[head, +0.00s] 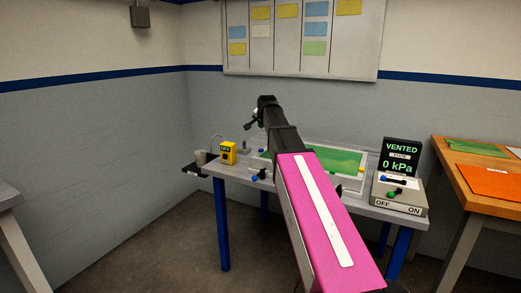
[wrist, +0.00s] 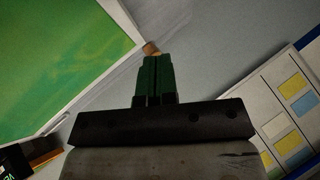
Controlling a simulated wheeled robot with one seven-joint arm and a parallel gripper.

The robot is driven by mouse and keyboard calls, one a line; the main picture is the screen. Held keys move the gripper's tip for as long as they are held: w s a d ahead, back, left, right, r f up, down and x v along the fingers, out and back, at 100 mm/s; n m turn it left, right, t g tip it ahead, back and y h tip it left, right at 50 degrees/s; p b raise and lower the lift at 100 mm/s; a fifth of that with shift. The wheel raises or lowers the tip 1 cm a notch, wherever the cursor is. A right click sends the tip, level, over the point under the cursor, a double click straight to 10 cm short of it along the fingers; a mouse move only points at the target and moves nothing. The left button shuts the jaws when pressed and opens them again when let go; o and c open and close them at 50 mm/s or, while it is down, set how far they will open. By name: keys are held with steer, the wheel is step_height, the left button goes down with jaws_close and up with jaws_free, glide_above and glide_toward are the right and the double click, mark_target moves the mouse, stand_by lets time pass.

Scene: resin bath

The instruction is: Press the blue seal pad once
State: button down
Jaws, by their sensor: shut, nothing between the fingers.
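No blue seal pad stands out clearly. In the head view my arm hides part of the bath, and the fingers are hard to make out.
The control box (head: 400,205) carries a display (head: 401,158) reading "VENTED, 0 kPa". A wooden table (head: 450,148) with coloured sheets is at right. Open floor lies front left.

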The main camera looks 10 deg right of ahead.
mark_target(261, 150)
steer(key=shift+f, duration=0.15)
steer(key=shift+f, duration=4.3)
steer(key=shift+f, duration=0.15)
steer(key=shift+f, duration=0.25)
steer(key=shift+f, duration=0.5)
steer(key=shift+r, duration=0.9)
